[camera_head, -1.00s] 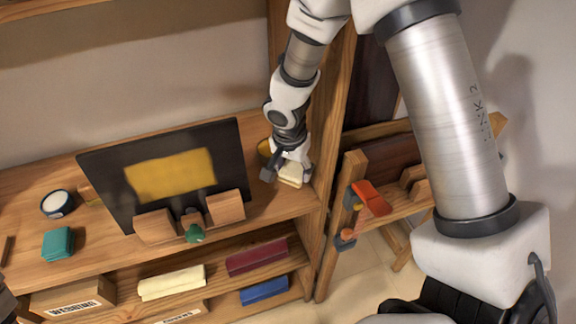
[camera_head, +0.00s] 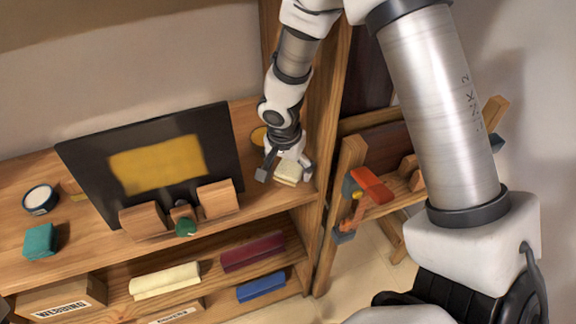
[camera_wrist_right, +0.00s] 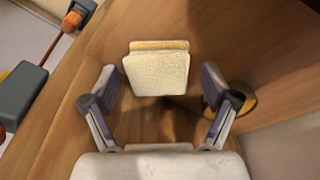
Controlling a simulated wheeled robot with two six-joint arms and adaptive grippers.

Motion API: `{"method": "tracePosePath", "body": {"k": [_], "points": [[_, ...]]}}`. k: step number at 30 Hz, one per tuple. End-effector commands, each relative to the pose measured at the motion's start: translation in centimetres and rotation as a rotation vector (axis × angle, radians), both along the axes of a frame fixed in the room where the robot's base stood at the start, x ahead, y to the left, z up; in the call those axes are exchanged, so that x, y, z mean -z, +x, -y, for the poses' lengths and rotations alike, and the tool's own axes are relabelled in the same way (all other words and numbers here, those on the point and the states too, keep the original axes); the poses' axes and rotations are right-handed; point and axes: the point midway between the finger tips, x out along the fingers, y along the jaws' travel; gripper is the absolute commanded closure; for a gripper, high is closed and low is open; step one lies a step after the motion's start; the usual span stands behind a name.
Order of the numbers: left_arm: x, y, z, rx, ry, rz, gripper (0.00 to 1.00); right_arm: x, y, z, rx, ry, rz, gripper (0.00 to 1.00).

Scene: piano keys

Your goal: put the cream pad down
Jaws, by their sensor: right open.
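The cream pad (camera_head: 287,171) rests on the wooden top shelf near its right end, beside the upright side panel. In the right wrist view the cream pad (camera_wrist_right: 157,72) lies just ahead of my fingers, with a tan layer along its far edge. My right gripper (camera_head: 284,175) is open around the pad's near side. In the right wrist view the open fingers (camera_wrist_right: 160,110) stand wide apart, one to each side, with gaps to the pad. My left gripper is not in view.
A black panel with a yellow patch (camera_head: 157,165) stands in wooden blocks left of the gripper. A teal block (camera_head: 40,241) and a round white-topped tin (camera_head: 40,199) sit farther left. Cream, maroon and blue cloths lie on the lower shelves. An orange-handled tool (camera_head: 371,185) hangs at right.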

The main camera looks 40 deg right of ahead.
Motion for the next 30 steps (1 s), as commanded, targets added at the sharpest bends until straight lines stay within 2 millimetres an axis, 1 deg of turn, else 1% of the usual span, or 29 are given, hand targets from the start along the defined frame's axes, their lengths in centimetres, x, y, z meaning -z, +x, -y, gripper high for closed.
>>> {"method": "tracePosePath", "body": {"k": [3,6,8,15,18,22,30], "points": [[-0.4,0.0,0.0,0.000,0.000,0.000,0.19,-0.4,0.0,0.0,0.000,0.000,0.000,0.14],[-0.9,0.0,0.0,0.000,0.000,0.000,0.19,-1.4,0.0,-0.1,0.000,-0.001,0.003,0.14],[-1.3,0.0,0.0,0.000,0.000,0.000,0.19,-2.8,-0.1,-0.3,0.000,0.000,0.005,0.14],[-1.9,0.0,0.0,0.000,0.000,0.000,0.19,-8.9,-0.6,-1.1,0.002,-0.001,0.004,0.14],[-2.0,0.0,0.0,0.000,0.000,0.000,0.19,-10.8,-0.8,-1.4,0.000,0.000,0.005,0.14],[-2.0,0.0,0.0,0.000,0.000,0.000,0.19,-12.0,-1.0,-1.5,0.000,0.000,0.001,0.14],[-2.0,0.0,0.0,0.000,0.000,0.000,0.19,-12.2,-1.0,-1.6,0.000,0.000,0.000,0.14]]}}
